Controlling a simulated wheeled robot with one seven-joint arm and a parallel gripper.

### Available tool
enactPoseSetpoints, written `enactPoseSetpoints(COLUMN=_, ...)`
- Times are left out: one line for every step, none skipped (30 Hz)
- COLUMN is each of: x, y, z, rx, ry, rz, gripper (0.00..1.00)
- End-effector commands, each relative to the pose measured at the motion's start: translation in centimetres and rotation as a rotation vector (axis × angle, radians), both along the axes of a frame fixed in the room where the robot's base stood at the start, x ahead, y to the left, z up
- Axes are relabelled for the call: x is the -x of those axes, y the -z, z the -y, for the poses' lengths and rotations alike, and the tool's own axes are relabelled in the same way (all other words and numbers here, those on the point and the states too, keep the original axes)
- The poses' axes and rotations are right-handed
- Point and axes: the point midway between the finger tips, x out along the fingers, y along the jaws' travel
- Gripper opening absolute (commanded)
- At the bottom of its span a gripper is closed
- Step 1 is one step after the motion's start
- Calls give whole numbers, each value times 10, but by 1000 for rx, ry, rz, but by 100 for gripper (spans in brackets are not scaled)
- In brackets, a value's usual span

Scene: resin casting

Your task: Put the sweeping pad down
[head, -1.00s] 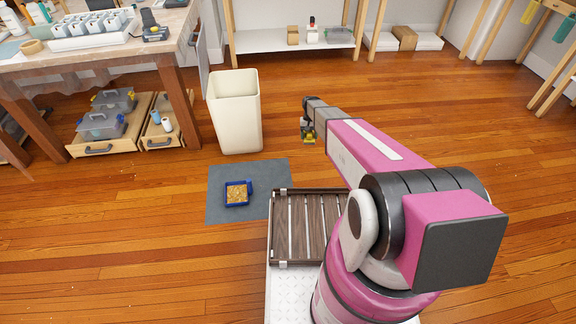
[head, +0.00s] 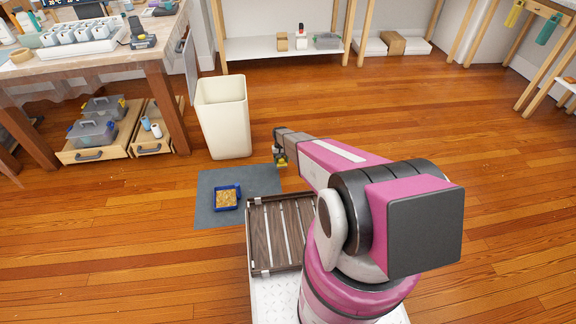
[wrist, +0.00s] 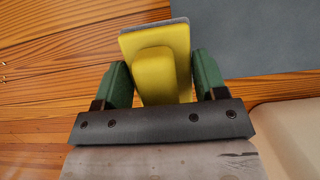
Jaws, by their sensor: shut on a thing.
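The sweeping pad is a yellow block with a grey edge layer, and it shows in the wrist view (wrist: 160,72). My gripper (wrist: 155,85) is shut on it, with a green finger on each side. In the head view my gripper (head: 280,160) is small, at the end of my outstretched arm, with the yellow pad (head: 281,162) under it. The pad is over the wooden floor, beside the right edge of the grey mat (head: 262,178). I cannot tell whether the pad touches the floor.
A blue dustpan (head: 216,206) with tan debris lies on the mat. A cream bin (head: 222,118) stands behind the mat. A slatted brown tray (head: 262,235) is close in front. A workbench (head: 160,85) stands at the left. The floor to the right is clear.

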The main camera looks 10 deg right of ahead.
Motion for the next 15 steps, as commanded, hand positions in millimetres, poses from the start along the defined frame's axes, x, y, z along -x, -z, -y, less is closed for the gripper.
enactPoseSetpoints(x=-8, y=9, z=9, rx=1, ry=2, rz=0, gripper=46)
enactPoseSetpoints(x=-11, y=12, z=14, rx=1, ry=2, rz=0, gripper=46)
enactPoseSetpoints(x=-15, y=16, z=21, rx=1, ry=2, rz=0, gripper=46)
enactPoseSetpoints(x=-18, y=20, z=26, rx=1, ry=2, rz=0, gripper=46)
enactPoseSetpoints(x=-21, y=23, z=30, rx=0, ry=1, rz=0, gripper=46)
enactPoseSetpoints(x=-24, y=26, z=35, rx=1, ry=1, rz=1, gripper=46)
enactPoseSetpoints(x=-25, y=28, z=38, rx=1, ry=1, rz=1, gripper=46)
enactPoseSetpoints(x=-27, y=30, z=41, rx=1, ry=1, rz=1, gripper=46)
enactPoseSetpoints(x=-29, y=32, z=44, rx=1, ry=0, rz=1, gripper=46)
enactPoseSetpoints(x=-30, y=33, z=46, rx=1, ry=0, rz=1, gripper=46)
enactPoseSetpoints(x=-30, y=34, z=48, rx=1, ry=0, rz=1, gripper=46)
enactPoseSetpoints(x=-31, y=35, z=50, rx=1, ry=0, rz=1, gripper=46)
enactPoseSetpoints(x=-31, y=35, z=50, rx=1, ry=0, rz=1, gripper=46)
enactPoseSetpoints(x=-31, y=36, z=51, rx=1, ry=0, rz=1, gripper=46)
enactPoseSetpoints(x=-31, y=38, z=51, rx=1, ry=-1, rz=1, gripper=46)
